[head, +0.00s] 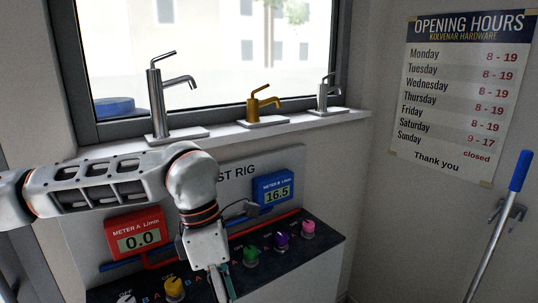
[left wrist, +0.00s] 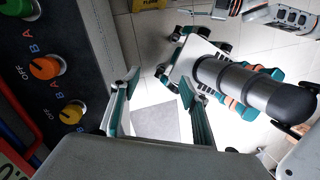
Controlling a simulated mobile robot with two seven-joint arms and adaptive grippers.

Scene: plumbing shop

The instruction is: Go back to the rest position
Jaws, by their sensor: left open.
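My left arm comes in from the left in the head view, bent in front of the test rig (head: 235,172). My left gripper (head: 222,286) points down before the knob panel, partly cut off by the lower picture edge.
The rig has a red meter A (head: 139,236) reading 0.0 and a blue meter B (head: 274,189) reading 16.5. Green (head: 250,256), purple (head: 281,241) and pink (head: 308,229) knobs sit on the panel. Three taps stand on the sill. A blue-handled pole (head: 520,171) hangs at right.

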